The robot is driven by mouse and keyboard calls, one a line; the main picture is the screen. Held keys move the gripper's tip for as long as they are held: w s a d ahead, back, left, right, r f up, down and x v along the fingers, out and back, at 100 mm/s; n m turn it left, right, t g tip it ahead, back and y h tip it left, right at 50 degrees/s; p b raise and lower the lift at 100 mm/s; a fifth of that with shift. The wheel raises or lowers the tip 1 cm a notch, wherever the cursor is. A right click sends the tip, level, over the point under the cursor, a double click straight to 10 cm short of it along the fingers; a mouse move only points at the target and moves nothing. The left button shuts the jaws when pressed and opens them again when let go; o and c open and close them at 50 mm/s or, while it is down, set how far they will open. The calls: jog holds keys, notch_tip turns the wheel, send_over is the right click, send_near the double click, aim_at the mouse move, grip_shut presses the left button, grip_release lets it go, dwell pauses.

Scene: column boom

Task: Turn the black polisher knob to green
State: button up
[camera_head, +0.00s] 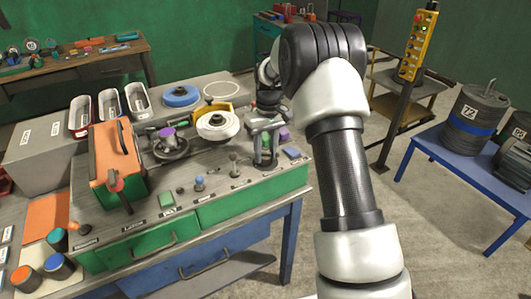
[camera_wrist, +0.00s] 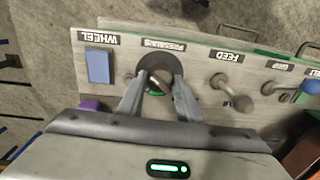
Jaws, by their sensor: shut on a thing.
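A little green shows between the fingertips, but which mark the knob points to is hidden. In the head view my gripper (camera_head: 264,160) is low over the right end of the workbench (camera_head: 250,187), and it hides the knob there.
Beside the knob are a blue square pad (camera_wrist: 98,67) labelled WHEEL, a lever (camera_wrist: 232,95) labelled FEED and a blue-topped knob (camera_head: 199,182). An orange box (camera_head: 112,160) and a white-and-yellow disc machine (camera_head: 217,123) stand on the bench. Open floor lies right of the bench.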

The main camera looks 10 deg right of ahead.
jog(key=n, duration=0.6)
jog(key=shift+n, duration=0.4)
dwell(0.3)
jog(key=o, duration=1)
jog(key=shift+r, duration=0.1)
jog(key=r, duration=1.7)
jog(key=shift+w+d+r, duration=0.15)
jog(key=shift+w+d, duration=0.1)
jog(key=shift+w, duration=0.1)
